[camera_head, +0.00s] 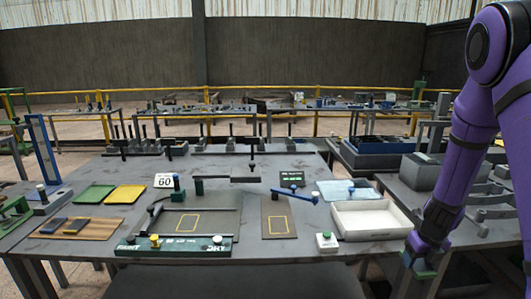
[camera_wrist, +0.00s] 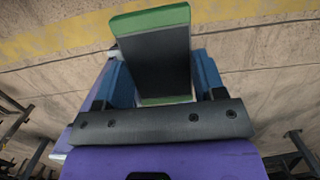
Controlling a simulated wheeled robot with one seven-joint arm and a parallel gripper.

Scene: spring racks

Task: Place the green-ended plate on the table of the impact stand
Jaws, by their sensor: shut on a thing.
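My gripper (camera_head: 418,265) hangs low at the right, beside the right front edge of the main table. It is shut on the green-ended plate (camera_wrist: 156,58). In the wrist view, the plate has a dark middle, a broad green far end and a thin green near end, and it sits between the two blue fingers. In the head view only a small green part of it (camera_head: 425,275) shows under the gripper.
A side table with grey racks (camera_head: 490,200) stands right.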

